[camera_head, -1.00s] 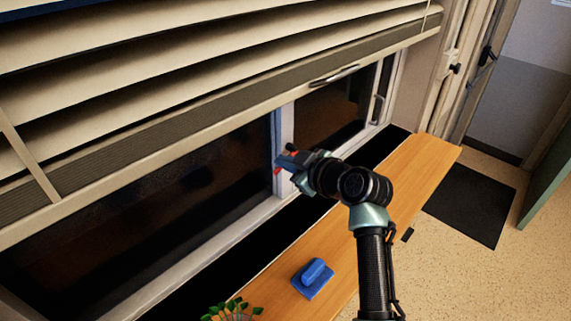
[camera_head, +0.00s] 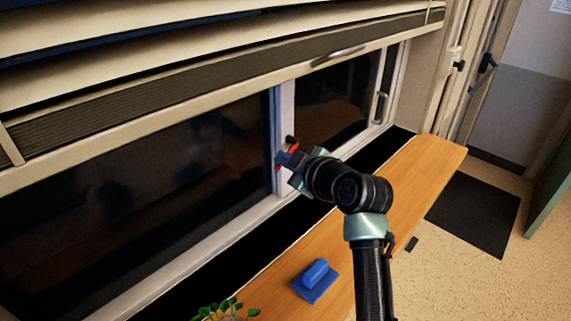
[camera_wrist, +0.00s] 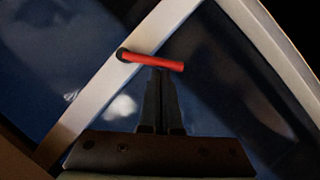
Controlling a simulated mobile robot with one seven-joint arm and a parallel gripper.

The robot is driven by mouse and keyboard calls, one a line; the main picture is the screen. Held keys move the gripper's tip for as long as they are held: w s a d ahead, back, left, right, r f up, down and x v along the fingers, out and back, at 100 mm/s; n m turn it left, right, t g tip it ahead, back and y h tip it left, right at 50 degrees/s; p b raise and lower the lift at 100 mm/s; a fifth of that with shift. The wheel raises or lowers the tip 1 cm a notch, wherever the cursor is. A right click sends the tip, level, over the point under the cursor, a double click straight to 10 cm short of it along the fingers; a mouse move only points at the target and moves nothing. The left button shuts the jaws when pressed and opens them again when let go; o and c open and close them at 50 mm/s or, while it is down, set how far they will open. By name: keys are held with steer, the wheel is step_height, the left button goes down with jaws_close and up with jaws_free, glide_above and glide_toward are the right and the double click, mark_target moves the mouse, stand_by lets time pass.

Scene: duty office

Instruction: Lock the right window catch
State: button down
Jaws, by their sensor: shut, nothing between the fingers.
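A catch with a red lever (camera_wrist: 155,61) and a dark round pivot sits on the pale window post between the panes. In the wrist view the lever points right, tilted slightly down. In the head view the red lever (camera_head: 292,148) is partly hidden behind my gripper. My gripper (camera_head: 284,160) is shut and empty, at the post. In the wrist view its fingertips (camera_wrist: 161,72) are just below the middle of the lever; I cannot tell whether they touch it. Another handle (camera_head: 381,107), grey and upright, is on the frame at the far right of the window.
A raised slatted blind (camera_head: 200,95) with a handle on its bottom rail (camera_head: 340,51) hangs above. Dark mat (camera_head: 474,213) lies on the floor at right.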

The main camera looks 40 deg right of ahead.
steer(key=d+f+n+t+h+b, duration=0.1)
steer(key=n+b, duration=0.1)
steer(key=b, duration=0.4)
steer(key=f+n+t+h+b, duration=0.1)
steer(key=f+n+b, duration=0.1)
steer(key=b, duration=0.5)
steer(key=d+f+n+h+b, duration=0.1)
steer(key=n+b, duration=0.2)
steer(key=b, duration=0.4)
steer(key=shift+d+f+t, duration=0.25)
steer(key=shift+d+t, duration=0.05)
steer(key=shift+t, duration=0.1)
steer(key=shift+w+d+b, duration=0.1)
steer(key=shift+b, duration=0.4)
